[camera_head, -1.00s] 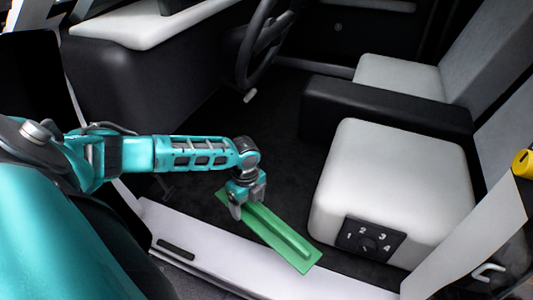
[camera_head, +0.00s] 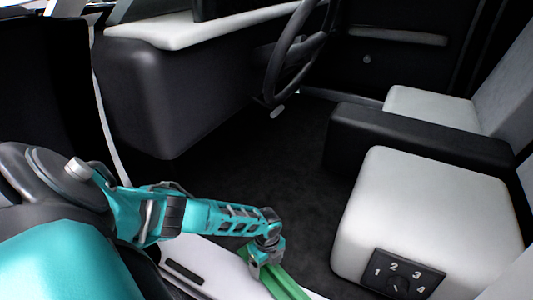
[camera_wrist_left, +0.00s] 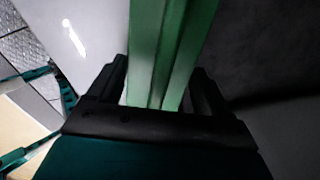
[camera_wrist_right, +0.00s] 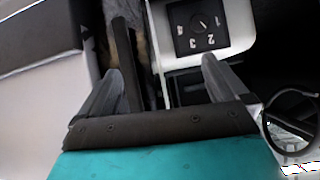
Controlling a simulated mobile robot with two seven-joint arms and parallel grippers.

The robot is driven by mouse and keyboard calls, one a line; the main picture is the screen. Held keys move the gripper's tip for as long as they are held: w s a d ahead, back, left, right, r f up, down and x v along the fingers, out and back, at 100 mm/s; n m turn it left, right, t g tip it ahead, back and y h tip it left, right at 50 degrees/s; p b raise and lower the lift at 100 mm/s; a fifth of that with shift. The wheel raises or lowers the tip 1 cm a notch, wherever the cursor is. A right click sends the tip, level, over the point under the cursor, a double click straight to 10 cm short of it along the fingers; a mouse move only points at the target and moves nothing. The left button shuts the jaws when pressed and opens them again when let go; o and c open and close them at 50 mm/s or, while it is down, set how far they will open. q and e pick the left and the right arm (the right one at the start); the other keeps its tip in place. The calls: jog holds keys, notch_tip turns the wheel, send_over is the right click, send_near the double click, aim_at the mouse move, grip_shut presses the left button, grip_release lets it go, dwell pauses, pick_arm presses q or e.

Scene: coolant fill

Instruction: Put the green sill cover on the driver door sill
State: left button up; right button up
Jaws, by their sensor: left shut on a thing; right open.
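The green sill cover (camera_head: 285,284) is a long green strip at the bottom of the head view, cut off by the picture's lower edge. My left gripper (camera_head: 264,266) is shut on it. In the left wrist view the green cover (camera_wrist_left: 168,50) runs straight out between the left gripper's dark fingers (camera_wrist_left: 160,88). The white driver door sill (camera_head: 215,258) lies beside the cover in the head view; the exact gap cannot be told. My right gripper (camera_wrist_right: 165,85) shows only in its own wrist view, open with nothing held between its fingers.
The white driver seat (camera_head: 415,205) with a numbered dial panel (camera_head: 403,275) stands right of the cover. The steering wheel (camera_head: 292,50) and dashboard (camera_head: 180,85) are farther in. The dark floor (camera_head: 290,165) between them is clear. The dial panel (camera_wrist_right: 197,27) also shows in the right wrist view.

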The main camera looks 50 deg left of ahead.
pick_arm(q)
jog(key=shift+f, duration=0.7)
jog(key=o, duration=0.7)
jog(key=shift+f+b, duration=0.2)
jog(key=shift+b, duration=0.1)
jog(key=o, duration=0.4)
jog(key=shift+r, duration=0.1)
